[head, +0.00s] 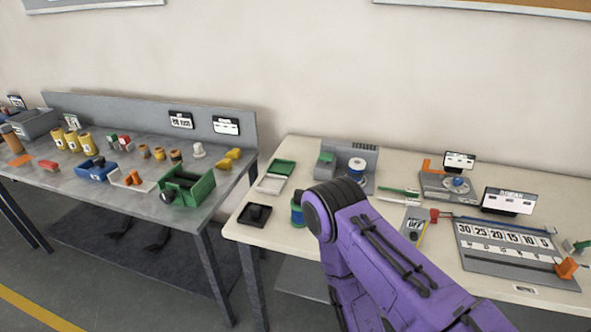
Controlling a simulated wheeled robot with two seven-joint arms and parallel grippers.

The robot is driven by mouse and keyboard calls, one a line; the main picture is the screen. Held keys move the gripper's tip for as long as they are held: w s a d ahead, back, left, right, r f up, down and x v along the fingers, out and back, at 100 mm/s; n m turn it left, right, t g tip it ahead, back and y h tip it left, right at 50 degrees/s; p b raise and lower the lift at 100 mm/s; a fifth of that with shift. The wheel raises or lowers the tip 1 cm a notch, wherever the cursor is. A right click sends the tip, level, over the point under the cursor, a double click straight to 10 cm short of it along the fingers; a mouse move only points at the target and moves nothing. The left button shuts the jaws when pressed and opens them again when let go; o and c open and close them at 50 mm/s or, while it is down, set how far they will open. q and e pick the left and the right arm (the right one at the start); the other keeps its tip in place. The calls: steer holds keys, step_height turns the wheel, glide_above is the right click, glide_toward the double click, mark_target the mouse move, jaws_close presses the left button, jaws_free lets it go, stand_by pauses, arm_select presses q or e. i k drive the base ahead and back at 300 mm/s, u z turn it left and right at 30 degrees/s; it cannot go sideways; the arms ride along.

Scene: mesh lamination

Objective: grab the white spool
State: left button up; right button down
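A white round piece that looks like the white spool (357,164) sits at the grey device (340,153) near the back of the right-hand table. A second small white piece (199,150) stands near the back right of the left-hand table; it is too small to tell whether it is a spool. My purple arm rises from the bottom right over the right-hand table, in front of the grey device. Neither gripper shows in this view.
The pale right-hand table (275,237) bears a green-and-blue spool-like piece (297,211) beside my arm, a black tray (255,214), a green-and-white box (276,177) and a numbered board (510,250). The grey left-hand table (120,180) holds several yellow cylinders and a green bin (187,186).

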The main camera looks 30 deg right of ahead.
mark_target(356, 171)
steer(key=u, duration=0.95)
steer(key=i, duration=2.6)
steer(key=z, duration=3.7)
